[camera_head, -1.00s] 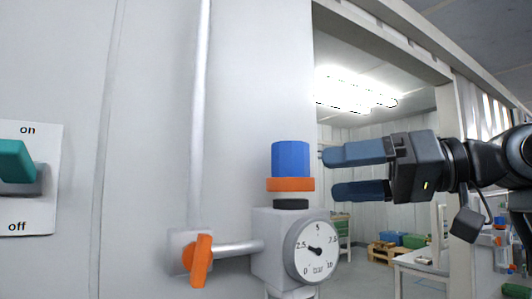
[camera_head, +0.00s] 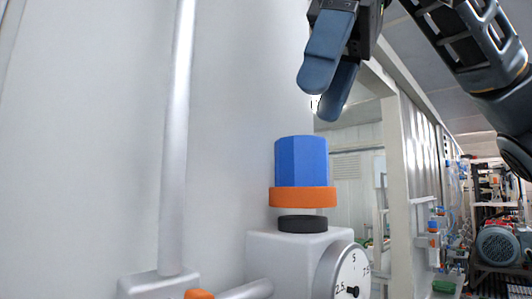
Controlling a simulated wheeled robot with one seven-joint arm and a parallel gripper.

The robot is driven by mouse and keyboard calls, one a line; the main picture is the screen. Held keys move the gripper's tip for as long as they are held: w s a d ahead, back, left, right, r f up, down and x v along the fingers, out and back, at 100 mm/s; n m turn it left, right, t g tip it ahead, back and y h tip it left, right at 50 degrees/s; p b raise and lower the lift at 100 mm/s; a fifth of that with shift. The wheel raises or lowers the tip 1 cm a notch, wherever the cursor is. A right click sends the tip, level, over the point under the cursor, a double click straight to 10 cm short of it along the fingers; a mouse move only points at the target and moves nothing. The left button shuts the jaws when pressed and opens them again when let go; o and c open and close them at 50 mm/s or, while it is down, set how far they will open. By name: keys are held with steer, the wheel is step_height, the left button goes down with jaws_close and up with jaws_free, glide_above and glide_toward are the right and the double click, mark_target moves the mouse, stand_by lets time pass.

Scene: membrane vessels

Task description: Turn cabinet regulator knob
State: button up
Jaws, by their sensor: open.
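The regulator knob (camera_head: 301,162) is a blue faceted cap over an orange ring (camera_head: 302,197). It stands upright on the grey regulator body (camera_head: 285,255), with a dark collar (camera_head: 302,223) below the ring. The round pressure gauge (camera_head: 345,275) on the body is cut off by the bottom edge. My gripper (camera_head: 326,104) is above the knob and slightly to its right in the picture, pointing down. Its two blue fingers are apart with nothing between them. It does not appear to touch the knob.
A vertical pipe (camera_head: 178,130) runs up the pale wall panel (camera_head: 100,120) on the left. The top of an orange valve handle (camera_head: 199,294) shows at the bottom edge. At right, beyond an opening, are a motor (camera_head: 499,247) and shelving.

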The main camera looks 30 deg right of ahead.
mark_target(301, 152)
steer(key=p+x, duration=0.1)
steer(key=x, duration=0.6)
steer(key=shift+f, duration=0.35)
steer(key=shift+c, duration=0.5)
steer(key=c, duration=0.9)
steer(key=shift+o, duration=0.2)
steer(key=shift+m+h, duration=0.3)
steer(key=m+h, duration=0.1)
steer(key=m, duration=0.1)
steer(key=m+h+b, duration=0.1)
steer(key=m, duration=0.2)
steer(key=shift+m+t, duration=0.3)
steer(key=m+h+b, duration=0.1)
steer(key=m+h, duration=0.1)
steer(key=m, duration=0.3)
steer(key=shift+b, duration=0.4)
steer(key=shift+m, duration=0.3)
